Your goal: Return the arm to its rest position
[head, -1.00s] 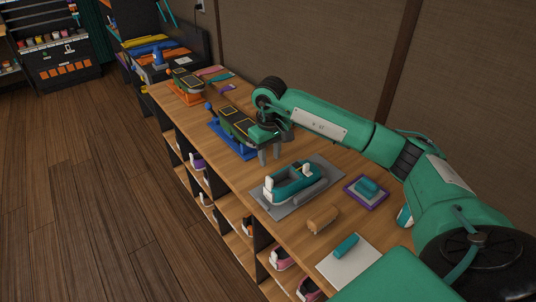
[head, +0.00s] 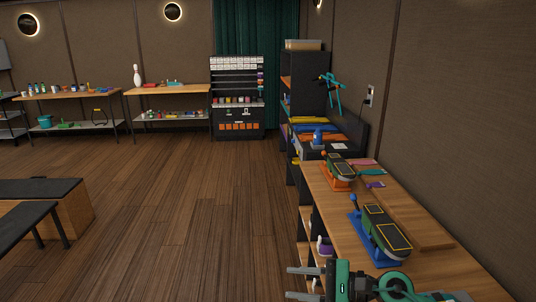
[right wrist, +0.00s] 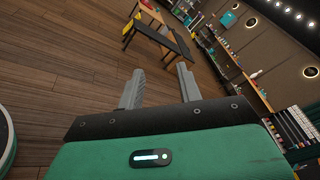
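My right gripper (head: 299,283) is at the bottom of the head view, its two grey fingers pointing left. It is in front of the near part of the long wooden counter's left edge. In the right wrist view (right wrist: 158,88) the fingers stand apart with nothing between them, and the wooden floor and furniture show beyond. The gripper is open and empty. The green forearm runs off the bottom right of the head view. My left gripper is not in view.
The wooden counter (head: 432,234) runs along the right wall. It carries a device on a blue base (head: 385,236) and one on an orange base (head: 338,174). Dark benches (head: 40,190) stand at left. The wooden floor (head: 190,205) between is clear.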

